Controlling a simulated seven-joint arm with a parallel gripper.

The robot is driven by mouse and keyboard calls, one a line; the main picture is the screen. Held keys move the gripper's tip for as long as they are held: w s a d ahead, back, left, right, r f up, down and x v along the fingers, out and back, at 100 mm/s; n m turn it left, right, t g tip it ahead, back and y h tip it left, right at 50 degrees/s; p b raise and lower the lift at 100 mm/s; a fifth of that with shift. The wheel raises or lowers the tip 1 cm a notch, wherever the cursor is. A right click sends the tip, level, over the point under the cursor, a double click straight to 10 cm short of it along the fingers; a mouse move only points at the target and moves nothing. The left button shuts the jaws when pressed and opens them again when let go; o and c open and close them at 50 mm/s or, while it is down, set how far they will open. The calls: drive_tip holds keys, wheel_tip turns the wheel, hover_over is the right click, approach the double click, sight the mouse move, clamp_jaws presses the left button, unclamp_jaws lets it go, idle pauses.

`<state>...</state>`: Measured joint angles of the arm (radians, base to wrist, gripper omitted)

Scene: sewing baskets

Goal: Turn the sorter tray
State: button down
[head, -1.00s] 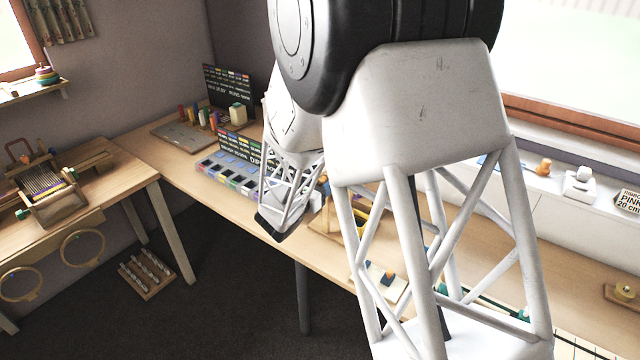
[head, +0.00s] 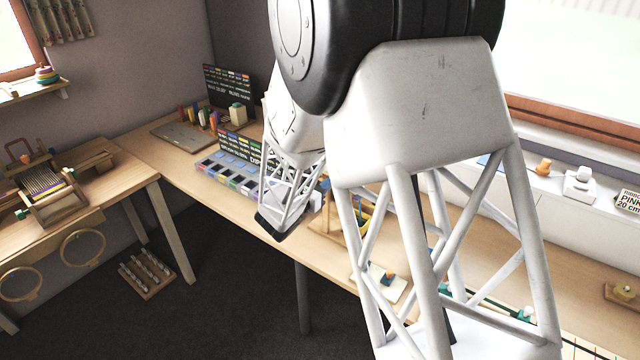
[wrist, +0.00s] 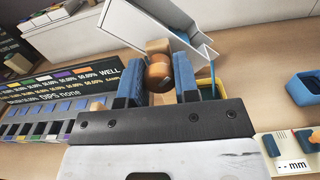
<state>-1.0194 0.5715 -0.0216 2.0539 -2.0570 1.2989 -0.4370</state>
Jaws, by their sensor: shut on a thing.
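My gripper (wrist: 159,80) shows in the wrist view with its two blue pads closed on the sides of a round wooden knob (wrist: 159,73). A pale, open-sided tray (wrist: 205,48) with a blue-grey inside lies tilted in the picture just beyond the knob. I cannot tell whether the knob is fixed to it. A tray of blue compartments (wrist: 42,116) lies at the left, in front of a dark label board (wrist: 60,84). It also shows in the head view (head: 222,171), left of my arm. My fingertips are hidden in the head view.
A blue cup (wrist: 305,88) and a pale card (wrist: 292,145) with small parts are at the right in the wrist view. A yellow-edged item (wrist: 212,88) is close beside the right pad. Spools (head: 200,117) stand behind the compartments. The bench's front edge is close to my arm.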

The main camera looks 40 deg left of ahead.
idle(0.3)
drive_tip(key=c, duration=0.9)
unclamp_jaws()
drive_tip(key=shift+s, duration=0.1)
drive_tip(key=shift+s, duration=3.85)
